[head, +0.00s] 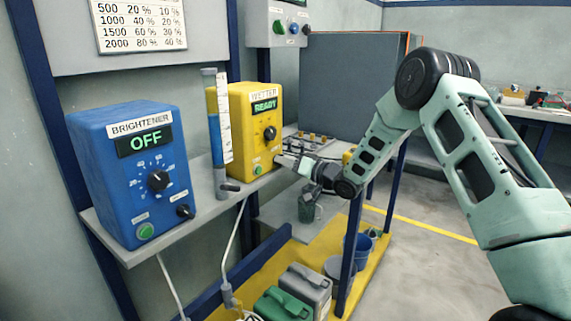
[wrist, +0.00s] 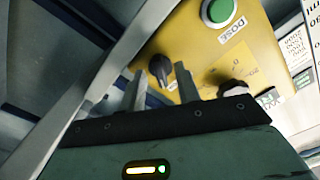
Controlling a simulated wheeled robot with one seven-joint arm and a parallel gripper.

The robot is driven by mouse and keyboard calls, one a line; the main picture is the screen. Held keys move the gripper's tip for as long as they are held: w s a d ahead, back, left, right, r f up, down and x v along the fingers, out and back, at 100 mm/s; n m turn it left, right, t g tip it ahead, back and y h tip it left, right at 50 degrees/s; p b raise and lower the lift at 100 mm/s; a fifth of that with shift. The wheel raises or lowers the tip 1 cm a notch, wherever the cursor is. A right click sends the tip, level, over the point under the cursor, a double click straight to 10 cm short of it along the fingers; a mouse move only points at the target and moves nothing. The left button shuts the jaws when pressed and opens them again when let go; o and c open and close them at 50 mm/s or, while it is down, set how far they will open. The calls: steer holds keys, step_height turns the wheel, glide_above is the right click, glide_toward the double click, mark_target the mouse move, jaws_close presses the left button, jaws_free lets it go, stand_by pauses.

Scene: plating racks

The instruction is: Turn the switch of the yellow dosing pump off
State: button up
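The yellow dosing pump (head: 240,105), labelled WETTER, stands on the grey shelf and its display reads READY in green. It has a black dial (head: 270,133) and a green button (head: 257,169) on its front. My gripper (head: 284,160) is at the lower right of the pump's front and hides the switch there in the head view. In the wrist view the black switch (wrist: 159,66) shows between the tips of my open gripper (wrist: 161,74), one finger on each side. I cannot tell whether the fingers touch it. The green DOSE button (wrist: 219,11) is above it.
A blue pump (head: 130,170), labelled BRIGHTENER and reading OFF, stands left on the shelf (head: 205,203). An upright measuring tube (head: 215,135) stands between the pumps. A grey panel (head: 345,85) rises behind. Canisters (head: 305,285) sit below on a yellow platform.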

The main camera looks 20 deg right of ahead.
steer(key=shift+w+a, duration=0.15)
steer(key=shift+w, duration=0.1)
jaws_close()
steer(key=shift+n, duration=0.3)
steer(key=shift+f+n+b, duration=0.1)
steer(key=shift+n+b, duration=4.95)
steer(key=shift+n, duration=1.65)
